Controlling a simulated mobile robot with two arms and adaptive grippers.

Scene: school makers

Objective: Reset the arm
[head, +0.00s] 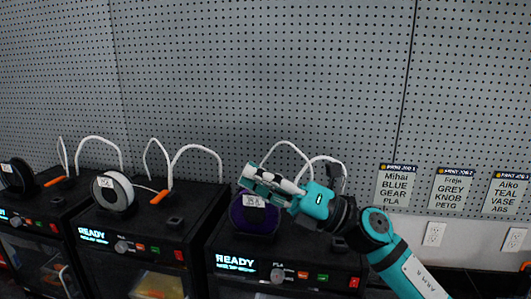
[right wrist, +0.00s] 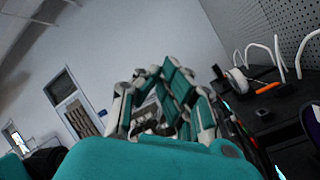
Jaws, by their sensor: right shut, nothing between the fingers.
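My right arm comes in from the lower right in the head view. Its teal and white right gripper (head: 262,184) is shut and empty. It is raised in front of the right-hand printer (head: 300,262), over the purple spool (head: 252,216) on top of it. I cannot tell whether the gripper touches the spool. The right wrist view shows the same gripper (right wrist: 165,95) with its fingers closed, the wall and a door behind it. My left gripper is not in view.
Several black printers stand in a row, among them the middle one (head: 150,250) with a white spool (head: 113,190). A grey pegboard (head: 300,70) rises behind them. Job cards, one reading Mihai (head: 396,187), hang at right. White tubes (head: 290,148) arch above the printers.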

